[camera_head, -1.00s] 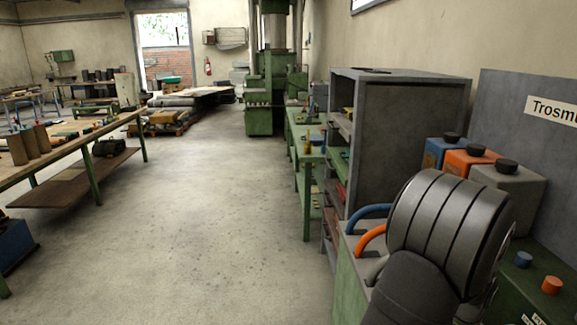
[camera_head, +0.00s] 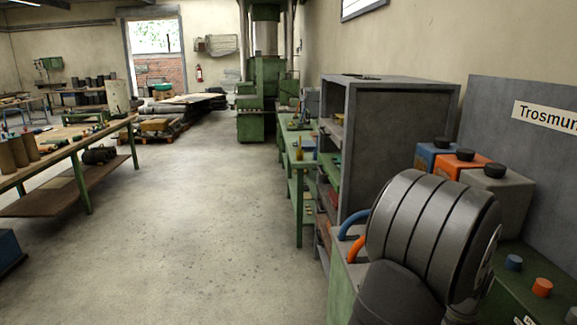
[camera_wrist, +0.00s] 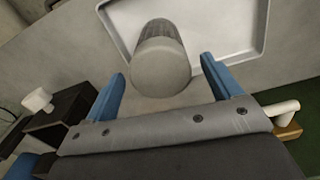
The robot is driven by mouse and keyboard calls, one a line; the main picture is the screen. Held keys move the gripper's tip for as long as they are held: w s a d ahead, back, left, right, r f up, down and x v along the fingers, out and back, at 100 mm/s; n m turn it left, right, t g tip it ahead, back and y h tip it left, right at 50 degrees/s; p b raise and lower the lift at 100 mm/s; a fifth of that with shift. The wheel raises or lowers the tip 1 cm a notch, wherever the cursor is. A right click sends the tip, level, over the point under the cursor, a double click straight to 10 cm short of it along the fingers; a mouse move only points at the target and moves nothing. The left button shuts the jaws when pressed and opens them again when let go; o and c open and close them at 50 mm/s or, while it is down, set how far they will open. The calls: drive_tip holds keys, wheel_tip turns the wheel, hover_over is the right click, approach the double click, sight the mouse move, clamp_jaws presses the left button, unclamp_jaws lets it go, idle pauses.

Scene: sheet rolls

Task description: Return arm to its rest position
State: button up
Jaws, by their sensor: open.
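My gripper (camera_wrist: 160,85) shows in the wrist view with its two blue fingers wide apart. A pale grey roll (camera_wrist: 161,72) with a darker ribbed upper part stands between and beyond the fingertips; I cannot tell that either finger touches it. The roll is on or beside a light metal tray (camera_wrist: 244,45) with a raised rim. My arm, dark and rounded, fills the lower right of the head view, and my gripper is not seen there.
A dark box (camera_wrist: 60,125) and a white knob-like piece (camera_wrist: 38,101) lie at left in the wrist view. A grey cabinet (camera_head: 400,140) stands beyond my arm, and a long workbench (camera_head: 70,150) is at left. The concrete floor (camera_head: 200,230) between is clear.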

wheel_tip(320, 180, down, 4)
drive_tip(key=shift+r, duration=0.1)
wheel_tip(320, 180, up, 5)
drive_tip(key=shift+s+d+f, duration=0.1)
drive_tip(key=shift+s+f, duration=0.05)
drive_tip(key=shift+f, duration=0.05)
drive_tip(key=s+d+r, duration=0.3)
drive_tip(key=s, duration=0.5)
drive_tip(key=s+d+r, duration=0.3)
drive_tip(key=s, duration=0.5)
drive_tip(key=s+d+r, duration=0.3)
drive_tip(key=s, duration=0.6)
wheel_tip(320, 180, down, 9)
drive_tip(key=shift+w+r, duration=0.15)
drive_tip(key=shift+r, duration=0.05)
drive_tip(key=shift+a, duration=0.1)
